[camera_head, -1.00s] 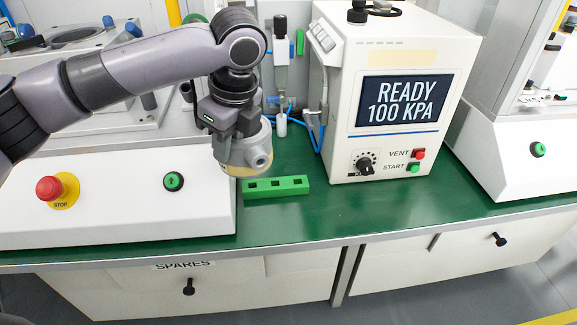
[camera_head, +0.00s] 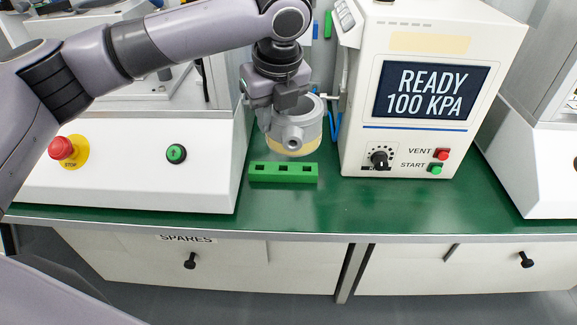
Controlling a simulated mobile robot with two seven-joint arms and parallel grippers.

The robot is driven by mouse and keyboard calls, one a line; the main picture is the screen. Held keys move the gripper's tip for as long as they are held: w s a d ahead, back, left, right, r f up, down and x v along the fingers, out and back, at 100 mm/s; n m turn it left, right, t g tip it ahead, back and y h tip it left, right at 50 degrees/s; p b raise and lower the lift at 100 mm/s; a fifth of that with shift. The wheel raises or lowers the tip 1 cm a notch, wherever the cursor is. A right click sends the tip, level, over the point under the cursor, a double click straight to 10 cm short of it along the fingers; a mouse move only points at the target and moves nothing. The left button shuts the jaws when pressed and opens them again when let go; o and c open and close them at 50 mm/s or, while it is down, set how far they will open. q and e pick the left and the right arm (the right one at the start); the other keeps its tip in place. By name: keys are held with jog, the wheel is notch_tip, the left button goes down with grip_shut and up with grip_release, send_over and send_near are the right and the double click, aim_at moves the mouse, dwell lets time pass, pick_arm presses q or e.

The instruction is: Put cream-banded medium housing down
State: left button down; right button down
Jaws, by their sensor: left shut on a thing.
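The cream-banded medium housing (camera_head: 295,133) is a grey round body with a side port facing me and a cream band near its bottom. My left gripper (camera_head: 285,103) points down and is shut on its rim. The housing is just behind the green block (camera_head: 283,179) with square holes, over the green bench top (camera_head: 350,205). I cannot tell whether its underside touches the bench. The fingertips are partly hidden by the housing. My right gripper is not in view.
A white tester (camera_head: 360,150) reading READY 100 KPA stands close to the right of the housing. A white press console (camera_head: 210,165) with a red stop button (camera_head: 62,148) stands to the left. The bench front is clear, above drawers (camera_head: 220,262).

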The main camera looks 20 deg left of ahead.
pick_arm(q)
notch_tip(320, 180, down, 19)
jog(key=b, duration=0.2)
jog(key=shift+r+b, duration=0.1)
jog(key=shift+b, duration=0.2)
jog(key=c, duration=1)
grip_release()
jog(key=shift+f, duration=0.2)
jog(key=shift+r, duration=0.15)
